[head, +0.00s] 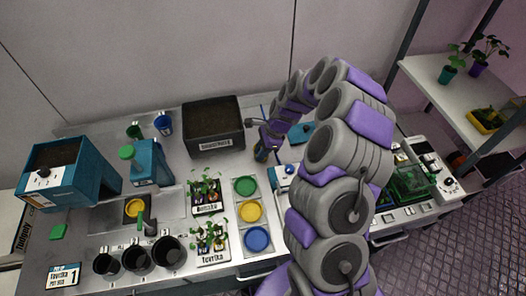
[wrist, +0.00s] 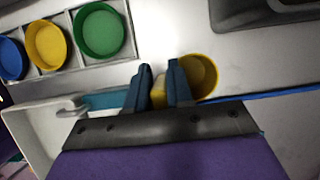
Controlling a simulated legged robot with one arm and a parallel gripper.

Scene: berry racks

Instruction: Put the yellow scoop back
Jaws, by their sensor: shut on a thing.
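My gripper (wrist: 160,75) has its two blue fingers closed on the yellow scoop (wrist: 203,75). The scoop's round cup sticks out right of the fingers in the wrist view, and its grip is mostly hidden between them. In the head view my gripper (head: 264,150) is right of the soil bin, over the worktop, and the scoop is too small to make out clearly. A white rack with green (head: 246,186), yellow (head: 251,211) and blue (head: 257,239) round dishes lies to the front left of the gripper. The rack's dishes also show at the wrist view's upper left.
A dark soil bin (head: 213,150) stands behind the rack. Potted seedlings (head: 205,190) and black pots (head: 137,257) stand left of the rack. A blue bottle (head: 148,165) and blue dispenser (head: 70,172) stand further left. A green-and-white device (head: 412,182) sits on the right.

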